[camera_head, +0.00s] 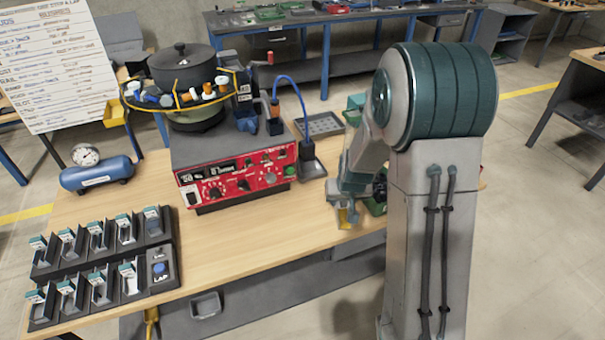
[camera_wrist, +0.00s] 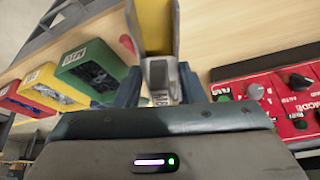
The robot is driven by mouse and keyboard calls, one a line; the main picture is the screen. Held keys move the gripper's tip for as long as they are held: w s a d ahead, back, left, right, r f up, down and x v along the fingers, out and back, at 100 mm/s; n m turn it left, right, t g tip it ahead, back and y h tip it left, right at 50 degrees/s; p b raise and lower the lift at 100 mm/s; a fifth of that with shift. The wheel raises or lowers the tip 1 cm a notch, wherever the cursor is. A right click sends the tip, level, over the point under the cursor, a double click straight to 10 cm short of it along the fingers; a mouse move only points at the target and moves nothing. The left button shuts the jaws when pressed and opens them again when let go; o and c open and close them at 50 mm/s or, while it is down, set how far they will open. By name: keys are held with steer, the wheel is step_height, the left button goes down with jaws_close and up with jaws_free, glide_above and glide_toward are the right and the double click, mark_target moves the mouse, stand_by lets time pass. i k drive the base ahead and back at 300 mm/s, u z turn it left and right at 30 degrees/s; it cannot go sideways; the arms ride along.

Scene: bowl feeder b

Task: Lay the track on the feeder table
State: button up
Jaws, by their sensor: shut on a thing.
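My gripper (camera_wrist: 158,88) is shut on a yellow piece (camera_wrist: 152,25) with a pale grey block at its near end; it may be the track. My gripper in the head view (camera_head: 350,205) is partly hidden by my arm. The bowl feeder (camera_head: 185,75), a dark bowl with a yellow rim track carrying coloured parts, stands at the back left of the table.
A red control box (camera_head: 238,178) stands mid-table. Black fixtures (camera_head: 100,265) fill the front left, with a blue air tank (camera_head: 97,173) behind. A grey tray (camera_head: 325,124) lies at the back. Red, yellow and green bins (camera_wrist: 92,68) show in the wrist view. Bare wood lies before the control box.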

mark_target(257, 234)
steer(key=z, duration=2.75)
steer(key=k, duration=1.9)
steer(key=u, duration=2.2)
steer(key=i, duration=0.5)
steer(key=u, duration=0.05)
